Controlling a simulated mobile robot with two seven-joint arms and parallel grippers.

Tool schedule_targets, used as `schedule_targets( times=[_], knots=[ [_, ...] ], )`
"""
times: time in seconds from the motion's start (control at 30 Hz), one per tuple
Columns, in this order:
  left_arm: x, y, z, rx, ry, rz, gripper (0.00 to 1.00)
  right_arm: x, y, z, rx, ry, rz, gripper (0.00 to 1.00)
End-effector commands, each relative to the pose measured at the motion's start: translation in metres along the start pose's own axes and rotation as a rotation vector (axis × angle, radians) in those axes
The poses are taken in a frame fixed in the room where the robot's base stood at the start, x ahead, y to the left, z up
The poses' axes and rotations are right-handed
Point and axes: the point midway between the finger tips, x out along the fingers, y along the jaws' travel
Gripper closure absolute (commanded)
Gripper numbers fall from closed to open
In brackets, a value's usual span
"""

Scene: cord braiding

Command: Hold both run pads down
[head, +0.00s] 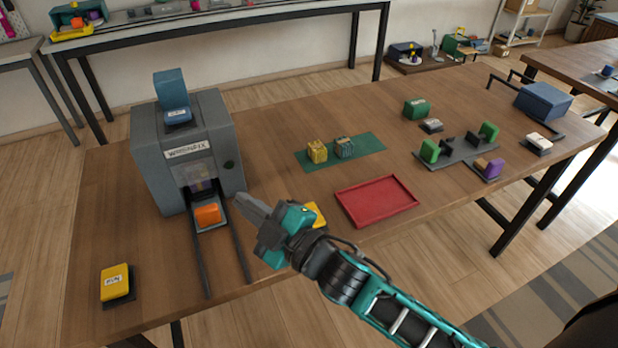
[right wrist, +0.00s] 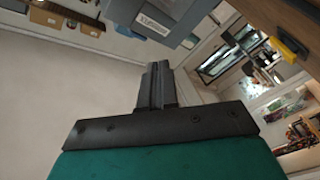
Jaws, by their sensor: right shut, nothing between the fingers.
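One yellow run pad (head: 115,284) with a white label sits on a dark base at the table's front left. A second yellow pad (head: 315,214) shows only partly behind my right gripper (head: 242,203); its label is hidden. My right gripper is shut and empty, above the table just right of the grey machine's rails, apart from the left pad. Its closed fingers also show in the right wrist view (right wrist: 157,87), where one yellow pad (right wrist: 288,48) lies at the upper right; I cannot tell which. My left gripper is not in view.
The grey machine (head: 218,135) stands at the left, with an orange block (head: 207,214) at its mouth between two rails. A red tray (head: 377,201), a green mat (head: 372,153) with two blocks, and a grey fixture (head: 458,153) stand to the right. Table between left pad and rails is clear.

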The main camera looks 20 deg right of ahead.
Motion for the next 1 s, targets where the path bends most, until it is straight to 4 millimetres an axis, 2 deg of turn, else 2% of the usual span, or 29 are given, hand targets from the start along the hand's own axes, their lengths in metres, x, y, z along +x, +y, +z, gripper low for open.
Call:
schedule_targets(
  times=[0.03, 0.1, 0.2, 0.3, 0.4, 0.47, 0.53, 0.63, 0.77, 0.8, 0.87, 0.9, 1.0],
  knots=[
    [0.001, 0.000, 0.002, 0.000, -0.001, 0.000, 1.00, 0.015, 0.007, -0.027, -0.140, 0.135, 0.010, 1.00],
    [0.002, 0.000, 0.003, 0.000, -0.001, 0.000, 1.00, 0.027, 0.007, -0.065, -0.339, 0.324, 0.017, 1.00],
    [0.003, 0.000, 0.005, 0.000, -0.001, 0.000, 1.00, 0.032, -0.003, -0.109, -0.630, 0.589, 0.014, 1.00],
    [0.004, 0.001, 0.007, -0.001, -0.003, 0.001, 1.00, 0.027, -0.024, -0.134, -0.921, 0.849, -0.012, 1.00],
    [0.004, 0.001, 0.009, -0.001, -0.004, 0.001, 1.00, 0.016, -0.047, -0.137, -1.209, 1.098, -0.070, 1.00],
    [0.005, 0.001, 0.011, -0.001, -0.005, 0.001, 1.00, 0.009, -0.059, -0.126, -1.379, 1.242, -0.124, 1.00],
    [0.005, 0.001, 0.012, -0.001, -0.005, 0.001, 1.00, 0.003, -0.068, -0.104, -1.570, 1.402, -0.210, 1.00],
    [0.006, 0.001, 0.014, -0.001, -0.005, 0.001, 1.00, -0.005, -0.066, -0.056, -1.826, 1.610, -0.386, 1.00],
    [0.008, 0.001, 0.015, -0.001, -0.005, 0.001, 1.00, -0.010, -0.032, 0.017, -2.091, 1.826, -0.711, 1.00],
    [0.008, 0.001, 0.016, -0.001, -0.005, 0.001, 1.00, -0.012, -0.015, 0.037, -2.148, 1.874, -0.823, 1.00],
    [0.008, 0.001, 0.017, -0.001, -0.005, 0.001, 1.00, -0.014, 0.009, 0.062, -2.209, 1.926, -0.983, 1.00],
    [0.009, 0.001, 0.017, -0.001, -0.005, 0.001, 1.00, -0.016, 0.024, 0.075, 2.214, -1.934, 1.070, 1.00],
    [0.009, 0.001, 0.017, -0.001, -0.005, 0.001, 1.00, -0.020, 0.054, 0.097, 2.096, -1.837, 1.166, 1.00]
  ],
)
